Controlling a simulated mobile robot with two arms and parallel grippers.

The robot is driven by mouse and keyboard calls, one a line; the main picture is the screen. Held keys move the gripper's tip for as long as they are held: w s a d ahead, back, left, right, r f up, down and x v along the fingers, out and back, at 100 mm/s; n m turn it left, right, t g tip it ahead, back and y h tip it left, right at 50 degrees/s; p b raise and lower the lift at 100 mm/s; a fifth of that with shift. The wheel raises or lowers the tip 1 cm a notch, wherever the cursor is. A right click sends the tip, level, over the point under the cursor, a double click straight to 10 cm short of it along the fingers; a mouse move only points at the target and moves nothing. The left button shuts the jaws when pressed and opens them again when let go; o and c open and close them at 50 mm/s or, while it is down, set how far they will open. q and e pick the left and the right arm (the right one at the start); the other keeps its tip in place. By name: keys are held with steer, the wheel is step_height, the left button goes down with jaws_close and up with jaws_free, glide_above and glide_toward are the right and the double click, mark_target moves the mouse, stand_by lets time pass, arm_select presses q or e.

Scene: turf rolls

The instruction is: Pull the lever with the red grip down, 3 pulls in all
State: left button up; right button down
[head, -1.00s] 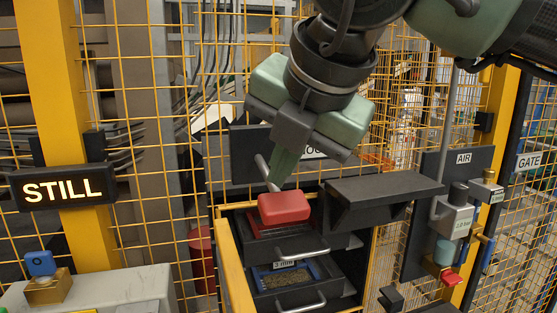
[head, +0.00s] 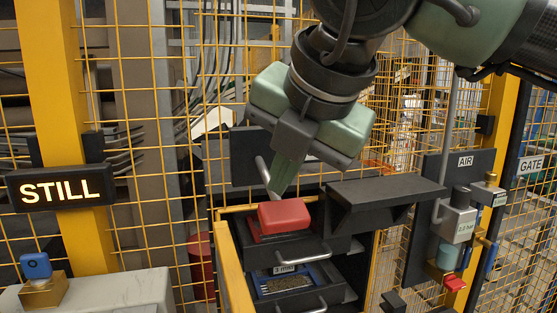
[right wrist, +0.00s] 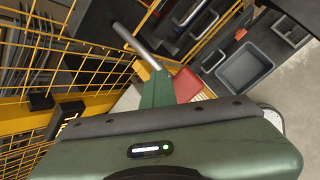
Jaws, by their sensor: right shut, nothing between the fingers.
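The lever has a grey metal rod (head: 263,175) that slopes down from a dark panel to a block-shaped red grip (head: 284,215). My right gripper (head: 278,190) points down from above, shut and empty, with its green fingertips at the upper edge of the red grip. I cannot tell for sure whether they touch it. In the right wrist view, the rod (right wrist: 135,45) runs down behind the green fingers (right wrist: 158,90), and the red grip (right wrist: 188,84) shows just to their right. My left gripper is not in view.
A dark shelf (head: 386,190) juts out right of the grip. Below are drawers with metal handles (head: 300,258). A yellow mesh fence (head: 150,130) stands behind. A STILL sign (head: 60,188) is at left, and an AIR panel (head: 435,175) with valves at right.

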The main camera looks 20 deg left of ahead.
steer(key=shift+s+f, duration=0.1)
steer(key=shift+f, duration=0.15)
stand_by(0.6)
steer(key=shift+r+p, duration=0.85)
steer(key=shift+r, duration=0.7)
steer(key=shift+r+p, duration=1)
steer(key=shift+r, duration=1.05)
steer(key=r+p, duration=0.4)
steer(key=r, duration=0.1)
steer(key=shift+w+a, duration=0.25)
steer(key=shift+w, duration=0.15)
